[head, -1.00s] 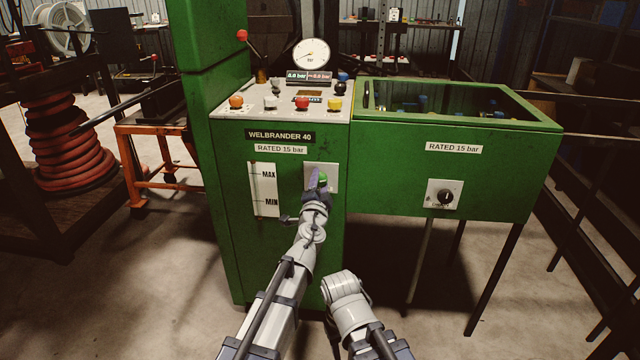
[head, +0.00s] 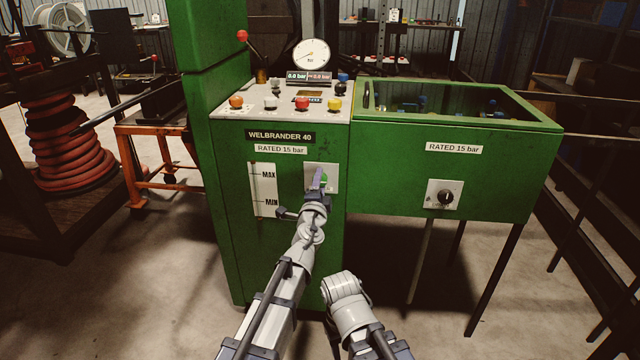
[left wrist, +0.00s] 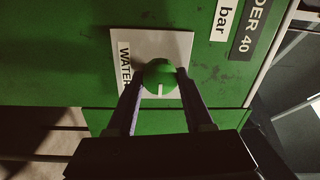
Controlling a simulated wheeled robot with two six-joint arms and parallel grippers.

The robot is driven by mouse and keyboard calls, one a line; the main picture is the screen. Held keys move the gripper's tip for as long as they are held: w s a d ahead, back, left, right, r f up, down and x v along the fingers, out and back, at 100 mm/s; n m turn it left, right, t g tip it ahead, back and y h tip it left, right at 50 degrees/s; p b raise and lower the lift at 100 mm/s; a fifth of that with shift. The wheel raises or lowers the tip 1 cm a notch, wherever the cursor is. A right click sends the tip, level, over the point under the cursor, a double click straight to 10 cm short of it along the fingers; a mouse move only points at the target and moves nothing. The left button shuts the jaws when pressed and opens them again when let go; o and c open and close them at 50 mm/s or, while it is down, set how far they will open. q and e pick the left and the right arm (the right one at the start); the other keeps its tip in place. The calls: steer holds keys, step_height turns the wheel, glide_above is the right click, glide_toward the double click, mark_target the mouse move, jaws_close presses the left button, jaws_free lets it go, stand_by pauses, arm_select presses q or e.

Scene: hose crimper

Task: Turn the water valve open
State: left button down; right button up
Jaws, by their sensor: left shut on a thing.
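The water valve is a round green knob (left wrist: 159,75) with a white mark, on a pale plate (left wrist: 115,50) lettered "WATER" in the left wrist view. In the head view the knob (head: 324,179) shows only in part behind my gripper, on the front of the green machine (head: 290,230). My left gripper (left wrist: 158,82) is shut on the knob, one finger on each side; it also shows in the head view (head: 318,180). The white mark points toward the gripper body in the left wrist view. My right arm shows at the bottom of the head view, but its gripper is not visible.
A level gauge marked MAX and MIN (head: 263,190) is left of the valve. A black dial (head: 445,197) sits on the green tank (head: 400,160) at right. Coloured buttons and a pressure gauge (head: 312,54) are on top. The floor below the tank is open between its legs.

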arm_select(q)
steer(key=shift+c, duration=1.5)
jaws_free()
steer(key=shift+s, duration=0.15)
steer(key=s, duration=0.7)
steer(key=shift+s+a+f, duration=0.2)
steer(key=shift+s+a, duration=0.05)
steer(key=shift+a, duration=0.2)
